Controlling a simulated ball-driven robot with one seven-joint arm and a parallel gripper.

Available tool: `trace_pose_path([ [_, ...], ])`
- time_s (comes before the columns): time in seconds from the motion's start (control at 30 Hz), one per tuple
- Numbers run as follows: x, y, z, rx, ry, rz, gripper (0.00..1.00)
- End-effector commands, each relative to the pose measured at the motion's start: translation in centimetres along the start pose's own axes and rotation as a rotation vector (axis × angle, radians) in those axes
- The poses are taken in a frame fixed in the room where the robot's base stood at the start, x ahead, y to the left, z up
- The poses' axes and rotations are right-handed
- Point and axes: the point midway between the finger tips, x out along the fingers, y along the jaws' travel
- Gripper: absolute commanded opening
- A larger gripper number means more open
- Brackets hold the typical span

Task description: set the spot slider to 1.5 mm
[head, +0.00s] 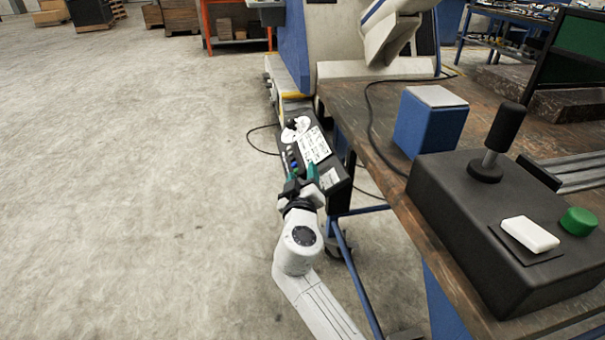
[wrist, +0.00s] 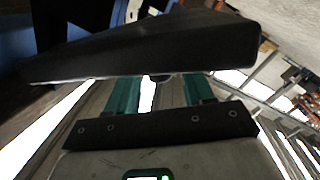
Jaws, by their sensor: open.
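A black control panel (head: 333,180) with white dials and labels hangs beside the workbench in the head view. Small blue and green controls line its left edge; I cannot tell which one is the spot slider. My gripper (head: 303,172) is at the panel's near left part, its two teal fingers apart. In the wrist view, a dark body (wrist: 150,50), likely the panel, spans the picture beyond the fingers and hides their tips. A small dark knob (wrist: 158,78) shows at its lower edge between the fingers. Whether the fingers touch anything is unclear.
The wooden workbench (head: 375,125) stands right of the panel, bearing a blue block (head: 429,128) and a black joystick box (head: 470,225) with a white pad and green button. A cable runs along the bench. Open concrete floor (head: 140,180) lies to the left.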

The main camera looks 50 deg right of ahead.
Motion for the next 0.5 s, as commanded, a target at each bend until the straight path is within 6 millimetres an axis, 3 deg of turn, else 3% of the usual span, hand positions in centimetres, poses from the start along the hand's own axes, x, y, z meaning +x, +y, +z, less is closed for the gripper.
trace_pose_path([
  [0.2, 1.7, 0.0, 0.1, 0.0, -0.001, 0.0, 0.52],
  [0.5, 1.9, 0.0, 0.0, 0.0, 0.0, -0.001, 0.52],
])
